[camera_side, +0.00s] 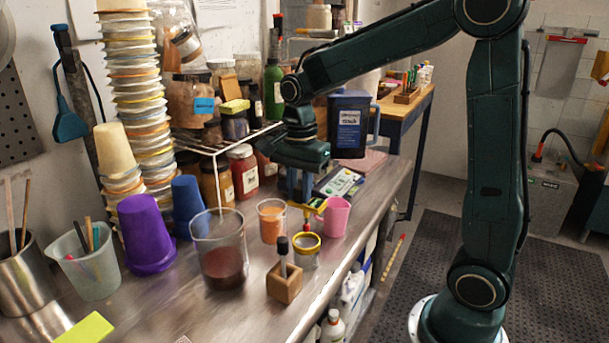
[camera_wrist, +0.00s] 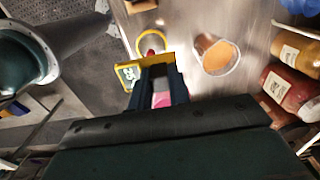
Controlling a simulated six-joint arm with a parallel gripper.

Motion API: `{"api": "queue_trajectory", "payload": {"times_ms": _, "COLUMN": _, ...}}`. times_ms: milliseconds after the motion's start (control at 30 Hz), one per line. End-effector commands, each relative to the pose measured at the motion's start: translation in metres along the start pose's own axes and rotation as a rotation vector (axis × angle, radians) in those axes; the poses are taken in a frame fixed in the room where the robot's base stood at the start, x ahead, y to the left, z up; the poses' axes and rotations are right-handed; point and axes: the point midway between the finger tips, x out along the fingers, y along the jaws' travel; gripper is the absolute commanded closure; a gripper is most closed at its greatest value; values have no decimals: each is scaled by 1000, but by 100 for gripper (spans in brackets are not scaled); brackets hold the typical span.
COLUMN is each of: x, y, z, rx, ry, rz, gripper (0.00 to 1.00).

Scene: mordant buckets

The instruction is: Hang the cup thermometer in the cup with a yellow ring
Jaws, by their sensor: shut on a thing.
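The cup thermometer (camera_side: 311,207) is yellow, with a crosspiece and a red lower part. My gripper (camera_side: 300,196) is shut on it and holds it upright above the bench. The clear cup with a yellow ring (camera_side: 306,256) stands almost directly below it; the ring is at its rim. In the wrist view, my gripper (camera_wrist: 158,75) has the thermometer's yellow body and small display (camera_wrist: 130,73) at its fingertips. The ringed cup (camera_wrist: 153,38) shows just beyond, its rim around the red part in the picture. I cannot tell whether the tip is inside the cup.
A cup of orange liquid (camera_side: 271,223) and a pink cup (camera_side: 337,217) stand close by. A wooden block with a dropper (camera_side: 285,283) is in front, near the bench edge. A glass beaker of dark red liquid (camera_side: 221,255) is to the left.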

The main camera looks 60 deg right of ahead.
Motion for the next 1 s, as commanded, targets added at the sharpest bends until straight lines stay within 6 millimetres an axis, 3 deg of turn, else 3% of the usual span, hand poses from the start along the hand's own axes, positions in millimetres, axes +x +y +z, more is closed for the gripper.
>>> {"api": "queue_trajectory", "payload": {"times_ms": 1000, "x": 51, "y": 0, "z": 0, "rx": 0, "ry": 0, "rz": 2, "gripper": 100}}
